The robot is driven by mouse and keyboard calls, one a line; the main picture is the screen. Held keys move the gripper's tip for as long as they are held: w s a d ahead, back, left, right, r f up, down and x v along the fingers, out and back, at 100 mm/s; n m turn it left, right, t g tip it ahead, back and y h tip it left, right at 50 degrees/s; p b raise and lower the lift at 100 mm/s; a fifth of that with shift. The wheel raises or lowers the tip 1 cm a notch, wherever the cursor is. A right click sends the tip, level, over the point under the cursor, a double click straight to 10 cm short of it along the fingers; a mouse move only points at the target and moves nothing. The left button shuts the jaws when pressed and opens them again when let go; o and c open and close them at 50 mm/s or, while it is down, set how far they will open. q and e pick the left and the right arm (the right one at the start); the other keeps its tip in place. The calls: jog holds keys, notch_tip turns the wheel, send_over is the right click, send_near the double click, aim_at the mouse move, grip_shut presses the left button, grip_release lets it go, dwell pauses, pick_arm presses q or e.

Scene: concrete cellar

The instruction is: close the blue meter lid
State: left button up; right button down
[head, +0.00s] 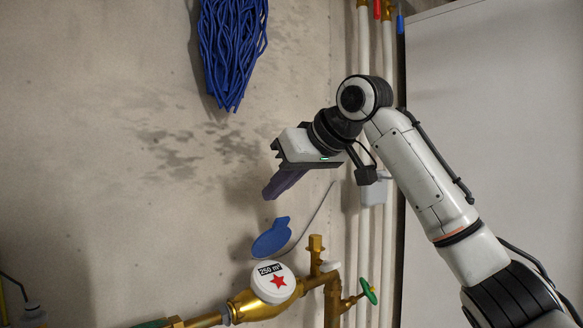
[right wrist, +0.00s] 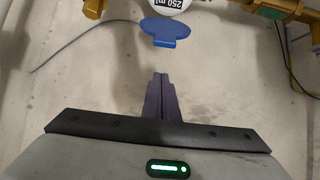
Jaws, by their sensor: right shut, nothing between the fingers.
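The blue meter lid (head: 271,238) stands open, tilted up behind the white meter face (head: 272,282) on the brass pipe. The face carries a "250 m³" label and a red star. The lid also shows in the right wrist view (right wrist: 165,31), with its small tab toward my gripper and part of the meter face (right wrist: 168,4) beyond it. My right gripper (head: 268,194) is above the lid in the head view, apart from it. Its dark fingers (right wrist: 161,84) are shut together and empty. My left gripper is not in view.
A bundle of blue cord (head: 232,48) hangs on the concrete wall above. Vertical pipes (head: 364,240) run right of the meter, with a green valve handle (head: 369,291) low on the brass fittings. A thin grey cable (head: 316,218) runs near the lid. The wall left of the gripper is clear.

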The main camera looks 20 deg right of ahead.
aim_at(273, 237)
jog(key=shift+s+d+f, duration=0.15)
jog(key=shift+s+f, duration=0.2)
jog(key=shift+f, duration=0.2)
jog(key=shift+s+d+f, duration=0.15)
jog(key=shift+s+f, duration=0.2)
jog(key=shift+f, duration=0.15)
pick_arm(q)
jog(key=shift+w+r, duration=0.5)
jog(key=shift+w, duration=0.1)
pick_arm(e)
jog(key=shift+s+d+f, duration=0.1)
jog(key=shift+s+f, duration=0.3)
jog(key=shift+s, duration=0.05)
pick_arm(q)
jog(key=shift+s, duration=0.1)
